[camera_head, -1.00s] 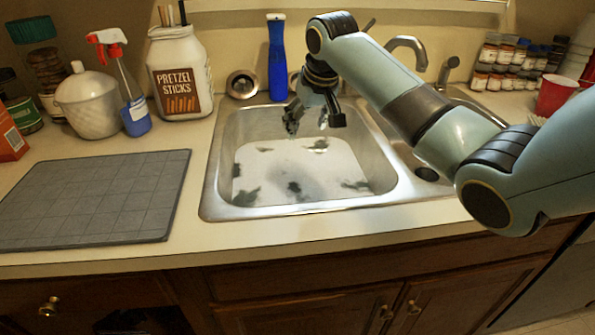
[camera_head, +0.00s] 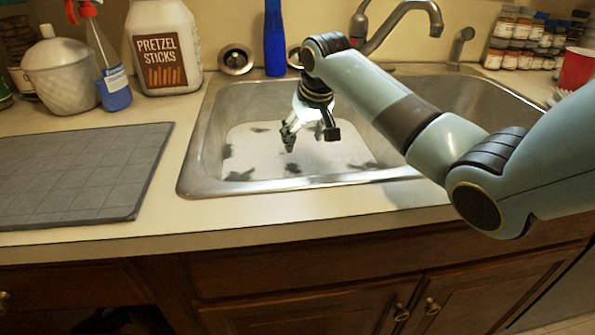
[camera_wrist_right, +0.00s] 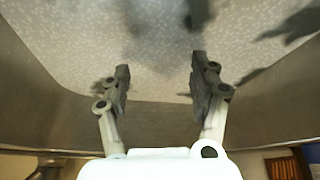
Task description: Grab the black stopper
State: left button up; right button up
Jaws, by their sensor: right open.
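My right gripper (camera_head: 310,138) hangs over the left sink basin (camera_head: 205,150), its fingers spread and empty. In the right wrist view the open fingers (camera_wrist_right: 160,65) point at the pale speckled basin floor, with nothing between them. Several dark patches (camera_head: 240,175) mark that floor. One dark shape (camera_wrist_right: 198,12) lies beyond the right fingertip in the wrist view. I cannot tell whether any of these is the black stopper, and I cannot clearly make the stopper out elsewhere. My arm hides part of the sink's right side. My left gripper is out of view.
A blue bottle (camera_head: 274,40), a metal strainer (camera_head: 236,60) and the faucet (camera_head: 400,12) stand behind the sink. A pretzel jar (camera_head: 163,50), spray bottle (camera_head: 113,88) and grey mat (camera_head: 75,180) are at the left. Basin walls surround the gripper.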

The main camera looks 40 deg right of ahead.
aim_at(297, 155)
jog(key=x, duration=0.3)
jog(key=b+x, duration=0.1)
jog(key=x, duration=0.1)
jog(key=b+x, duration=0.1)
jog(key=x, duration=0.2)
jog(key=shift+w+a, duration=0.15)
jog(key=shift+a, duration=0.05)
jog(key=c, duration=1.2)
